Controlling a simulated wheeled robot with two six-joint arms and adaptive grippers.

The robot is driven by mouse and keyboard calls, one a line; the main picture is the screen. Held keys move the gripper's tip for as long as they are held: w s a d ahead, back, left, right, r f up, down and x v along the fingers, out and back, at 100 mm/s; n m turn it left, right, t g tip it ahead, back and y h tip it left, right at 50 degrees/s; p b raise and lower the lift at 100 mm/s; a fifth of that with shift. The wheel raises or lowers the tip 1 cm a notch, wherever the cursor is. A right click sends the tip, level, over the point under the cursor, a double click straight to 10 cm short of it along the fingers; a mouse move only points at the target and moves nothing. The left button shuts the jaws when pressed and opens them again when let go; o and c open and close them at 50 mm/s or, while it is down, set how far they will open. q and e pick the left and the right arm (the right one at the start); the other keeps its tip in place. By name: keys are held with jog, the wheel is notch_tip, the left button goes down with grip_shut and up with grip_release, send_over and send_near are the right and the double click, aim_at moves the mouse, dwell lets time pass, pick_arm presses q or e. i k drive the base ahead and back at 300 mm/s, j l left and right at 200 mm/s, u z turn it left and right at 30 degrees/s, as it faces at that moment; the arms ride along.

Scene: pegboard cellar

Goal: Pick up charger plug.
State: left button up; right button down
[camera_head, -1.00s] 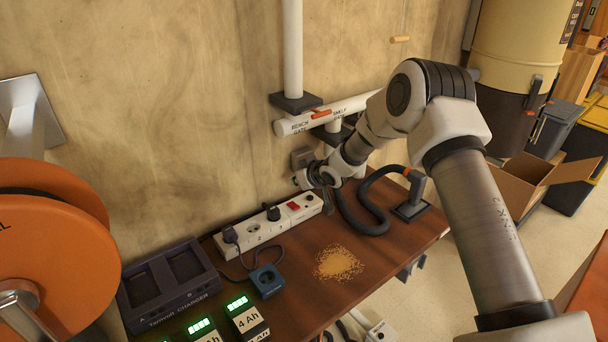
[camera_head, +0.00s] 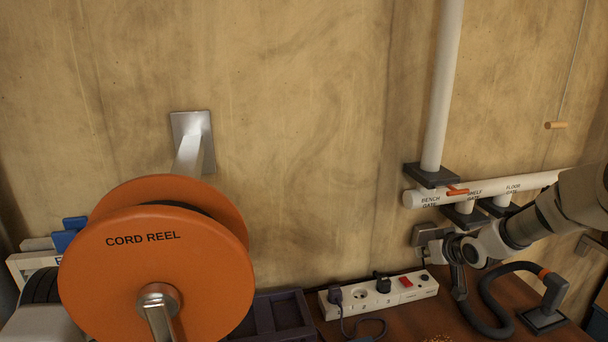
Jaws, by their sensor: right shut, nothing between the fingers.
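Two dark plugs sit in the white power strip (camera_head: 408,294) at the back of the bench: a left plug (camera_head: 335,295) with a cord, and a right plug (camera_head: 383,285). I cannot tell which is the charger plug. My right gripper (camera_head: 458,288) is at the right, near the wall and to the right of the strip's end. It is shut and empty, apart from both plugs, and its fingers are small and dark in the view. My left gripper is not in view.
An orange cord reel (camera_head: 105,272) fills the lower left. The dark battery charger (camera_head: 290,312) is partly behind it. A black hose (camera_head: 488,312) curves beside my right gripper. White pipes with gates (camera_head: 480,187) run along the wall above it.

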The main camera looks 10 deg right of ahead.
aim_at(334, 291)
jog(key=k+l, duration=0.1)
jog(key=k, duration=0.4)
jog(key=k+l, duration=0.1)
jog(key=k, duration=0.35)
